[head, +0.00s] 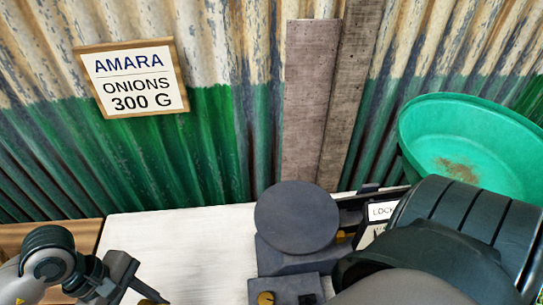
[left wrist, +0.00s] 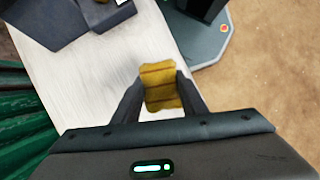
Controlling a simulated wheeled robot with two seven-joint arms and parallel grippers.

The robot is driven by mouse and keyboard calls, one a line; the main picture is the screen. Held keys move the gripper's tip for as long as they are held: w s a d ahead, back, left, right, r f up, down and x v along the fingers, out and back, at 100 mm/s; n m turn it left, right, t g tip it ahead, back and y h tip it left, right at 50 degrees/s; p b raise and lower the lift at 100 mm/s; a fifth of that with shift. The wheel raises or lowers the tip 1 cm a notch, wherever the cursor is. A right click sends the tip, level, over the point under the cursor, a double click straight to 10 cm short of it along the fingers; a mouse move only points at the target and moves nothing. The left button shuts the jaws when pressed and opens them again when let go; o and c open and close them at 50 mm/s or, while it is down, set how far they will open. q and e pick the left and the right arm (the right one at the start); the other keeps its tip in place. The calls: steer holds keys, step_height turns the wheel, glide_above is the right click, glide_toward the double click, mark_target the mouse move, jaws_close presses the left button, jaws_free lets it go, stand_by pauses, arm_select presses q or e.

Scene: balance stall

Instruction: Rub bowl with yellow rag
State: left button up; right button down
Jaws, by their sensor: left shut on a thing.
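The yellow rag (left wrist: 160,87) is a folded mustard-coloured pad. My left gripper (left wrist: 160,95) is shut on it, with one finger on each side, above the white table top. My left gripper is far from the bowl. My right arm covers the bowl's lower part; my right gripper is not seen.
A grey balance with a round plate (head: 296,217) stands on the white table (head: 180,250), left of the bowl. A label (head: 381,211) is partly hidden beside it. A corrugated wall with an onion sign (head: 132,78) rises behind. The table's left part is clear.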

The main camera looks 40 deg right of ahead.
arm_select(q)
steer(key=w+a+r+m+y, duration=0.1)
steer(key=w+a+r+m, duration=0.2)
steer(key=a, duration=0.5)
steer(key=w+a+r+m+y, duration=0.1)
steer(key=w+a+r+m, duration=0.3)
steer(key=a, duration=0.5)
step_height(320, 180, up, 2)
steer(key=shift+w+a+r+g+y, duration=0.1)
steer(key=shift+w+a+g+y, duration=0.25)
steer(key=shift+w, duration=0.5)
